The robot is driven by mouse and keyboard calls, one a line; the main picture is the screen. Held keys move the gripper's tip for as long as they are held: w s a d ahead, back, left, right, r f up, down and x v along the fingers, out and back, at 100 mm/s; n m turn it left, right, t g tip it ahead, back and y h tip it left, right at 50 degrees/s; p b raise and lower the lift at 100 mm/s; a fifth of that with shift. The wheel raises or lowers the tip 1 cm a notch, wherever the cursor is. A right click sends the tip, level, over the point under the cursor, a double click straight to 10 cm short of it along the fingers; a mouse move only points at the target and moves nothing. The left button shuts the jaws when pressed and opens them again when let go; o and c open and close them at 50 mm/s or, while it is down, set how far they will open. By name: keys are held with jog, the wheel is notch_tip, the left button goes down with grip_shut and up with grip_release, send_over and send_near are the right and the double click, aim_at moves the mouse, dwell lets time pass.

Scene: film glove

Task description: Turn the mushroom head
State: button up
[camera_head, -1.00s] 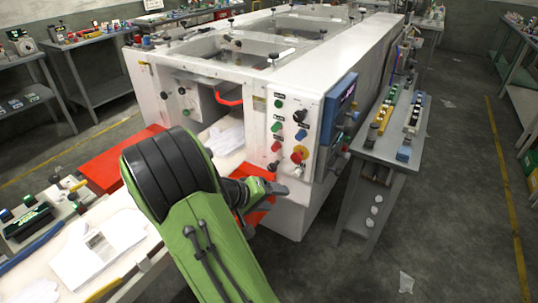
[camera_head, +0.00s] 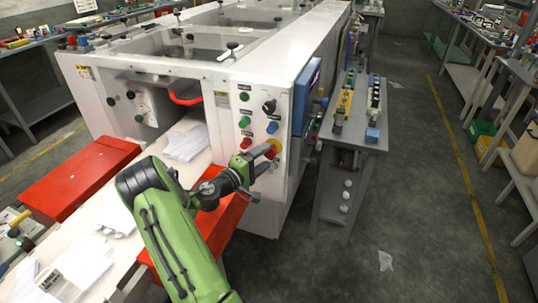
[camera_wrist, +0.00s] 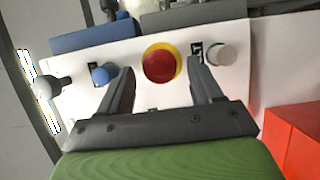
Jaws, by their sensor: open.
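The mushroom head is a round red button on a yellow ring (camera_wrist: 162,64) on the white machine's control panel. In the wrist view it sits beyond and between my fingertips. In the head view the yellow ring (camera_head: 276,146) shows at the panel's lower right, partly hidden by my gripper (camera_head: 264,158). My gripper (camera_wrist: 163,75) is open, its two dark fingers pointing at the panel on either side of the red head. Whether the fingers touch it I cannot tell.
A blue button (camera_wrist: 104,74) and a pale button (camera_wrist: 217,55) flank the red head. Other buttons, such as a green one (camera_head: 244,96), sit above on the panel. A red handle (camera_head: 186,97) and orange-red covers (camera_head: 80,175) are to the left; a grey bench (camera_head: 350,135) stands right.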

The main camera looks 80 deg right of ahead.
aim_at(268, 154)
jog(key=x, duration=0.3)
jog(key=shift+s+d, duration=0.1)
jog(key=shift+d, duration=0.15)
jog(key=shift+c, duration=0.3)
